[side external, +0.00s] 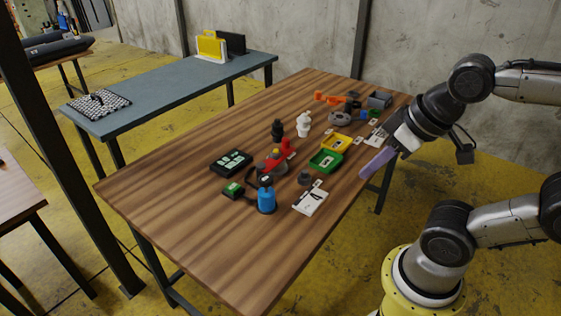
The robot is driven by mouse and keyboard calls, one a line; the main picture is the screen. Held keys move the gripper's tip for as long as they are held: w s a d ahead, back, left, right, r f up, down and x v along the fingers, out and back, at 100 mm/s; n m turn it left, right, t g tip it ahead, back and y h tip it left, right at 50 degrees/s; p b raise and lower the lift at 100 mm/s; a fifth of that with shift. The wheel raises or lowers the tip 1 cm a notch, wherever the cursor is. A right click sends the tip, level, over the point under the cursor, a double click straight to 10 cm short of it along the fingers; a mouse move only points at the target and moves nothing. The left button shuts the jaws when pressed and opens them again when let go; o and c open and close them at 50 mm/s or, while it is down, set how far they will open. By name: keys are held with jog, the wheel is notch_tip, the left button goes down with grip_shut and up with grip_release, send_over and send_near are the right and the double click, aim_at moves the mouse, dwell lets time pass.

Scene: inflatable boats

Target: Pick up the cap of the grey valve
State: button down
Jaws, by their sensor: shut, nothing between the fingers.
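My gripper (367,171) is at the right edge of the wooden table, its lavender fingers pointing down and left. It is shut and empty, apart from the parts on the table. I cannot tell for sure which part is the grey valve or its cap. A small dark grey round piece (305,178) lies left of my gripper, near the green tray. A grey round part (341,118) lies farther back, by orange pieces. Another grey round part (270,167) sits partly hidden under a red piece (279,156).
The wooden table (170,190) holds a green tray (325,161), yellow tray (335,144), blue canister (266,200), black case (231,162), white valve (303,125), black valve (277,130) and white card (310,202). Its front left is clear. A blue-grey table (170,90) stands behind.

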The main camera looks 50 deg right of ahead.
dwell(0.4)
jog(key=shift+c, duration=0.8)
grip_release()
